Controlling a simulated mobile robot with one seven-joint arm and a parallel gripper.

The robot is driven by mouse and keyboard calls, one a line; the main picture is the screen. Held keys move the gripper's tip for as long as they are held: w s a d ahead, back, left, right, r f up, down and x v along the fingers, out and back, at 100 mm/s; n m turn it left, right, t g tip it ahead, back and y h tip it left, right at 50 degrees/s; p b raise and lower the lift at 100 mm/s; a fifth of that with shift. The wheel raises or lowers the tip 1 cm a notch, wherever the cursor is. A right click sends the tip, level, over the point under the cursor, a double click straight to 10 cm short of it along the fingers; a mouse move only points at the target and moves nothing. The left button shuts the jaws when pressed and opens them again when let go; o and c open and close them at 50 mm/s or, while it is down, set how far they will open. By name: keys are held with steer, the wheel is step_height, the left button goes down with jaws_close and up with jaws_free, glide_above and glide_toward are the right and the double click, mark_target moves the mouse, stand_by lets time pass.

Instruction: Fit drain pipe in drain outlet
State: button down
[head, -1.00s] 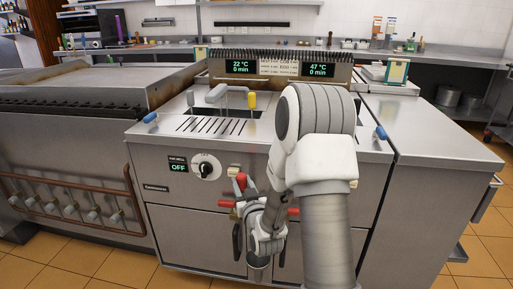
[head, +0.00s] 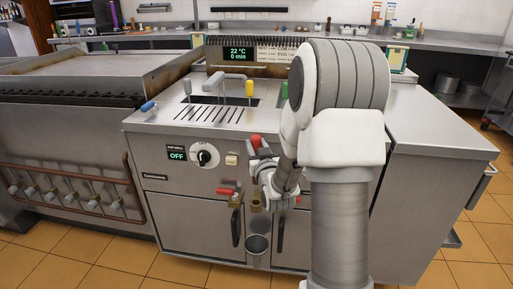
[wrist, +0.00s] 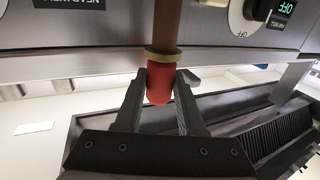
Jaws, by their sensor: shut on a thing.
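My gripper (wrist: 160,88) is shut on a red grip with a brass collar and a brown pipe, which I take for the drain pipe (wrist: 165,30).
A grey cylinder (head: 258,246) is in front of the lower doors. Dark door handles (head: 236,228) stand out nearby. The control knob (head: 204,155) and a pale switch (head: 232,160) are above left. Open tiled floor (head: 210,278) lies in front.

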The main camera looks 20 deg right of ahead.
steer(key=b, duration=0.6)
glide_above(256, 184)
steer(key=shift+w+d+f, duration=0.1)
steer(key=shift+f, duration=1.3)
steer(key=shift+w+d+f, duration=0.1)
steer(key=shift+f, duration=1.25)
steer(key=shift+f+p, duration=0.35)
steer(key=shift+f, duration=3.3)
step_height(256, 184, down, 6)
steer(key=shift+c, duration=2.1)
jaws_free()
steer(key=shift+f, duration=0.1)
steer(key=shift+s, duration=0.15)
